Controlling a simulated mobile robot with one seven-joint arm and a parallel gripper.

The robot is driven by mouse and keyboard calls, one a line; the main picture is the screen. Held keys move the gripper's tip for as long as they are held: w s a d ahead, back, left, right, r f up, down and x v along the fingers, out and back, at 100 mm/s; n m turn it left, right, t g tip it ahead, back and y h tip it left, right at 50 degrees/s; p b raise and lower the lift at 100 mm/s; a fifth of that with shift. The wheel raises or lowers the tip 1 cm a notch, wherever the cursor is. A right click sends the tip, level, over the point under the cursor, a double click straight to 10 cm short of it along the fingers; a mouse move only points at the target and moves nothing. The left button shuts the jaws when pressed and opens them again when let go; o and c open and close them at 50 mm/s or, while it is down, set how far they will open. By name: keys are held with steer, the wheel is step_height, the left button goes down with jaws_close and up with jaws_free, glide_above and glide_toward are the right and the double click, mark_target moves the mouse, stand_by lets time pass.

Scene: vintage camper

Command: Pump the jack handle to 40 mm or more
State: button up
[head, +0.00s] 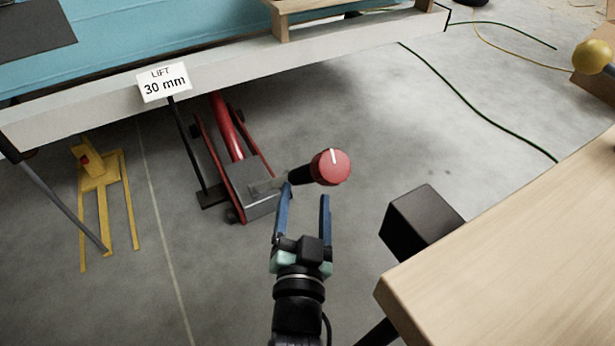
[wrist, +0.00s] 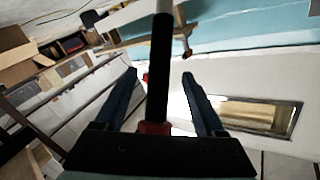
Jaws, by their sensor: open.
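The red floor jack (head: 235,150) stands on the floor partly under the camper's edge. Its handle has a black grip (head: 302,174) ending in a red knob (head: 330,167) with a white mark. A sign (head: 164,82) on the camper's sill reads "LIFT 30 mm". My gripper (head: 305,192) is open just below the grip in the head view. In the wrist view, the black grip (wrist: 159,70) runs between the two spread blue fingers of my gripper (wrist: 160,76), with gaps on both sides. The fingers do not close on it.
A yellow stand (head: 100,185) is on the floor at the left. A wooden worktop (head: 510,250) and a black block (head: 420,225) are close at the right. A green cable (head: 480,108) crosses the floor. The floor between jack and worktop is mostly bare.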

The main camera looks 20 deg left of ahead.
mark_target(307, 183)
steer(key=b+x, duration=0.2)
steer(key=x, duration=0.4)
steer(key=shift+w+a, duration=0.1)
steer(key=shift+w, duration=0.15)
jaws_close()
stand_by(1.2)
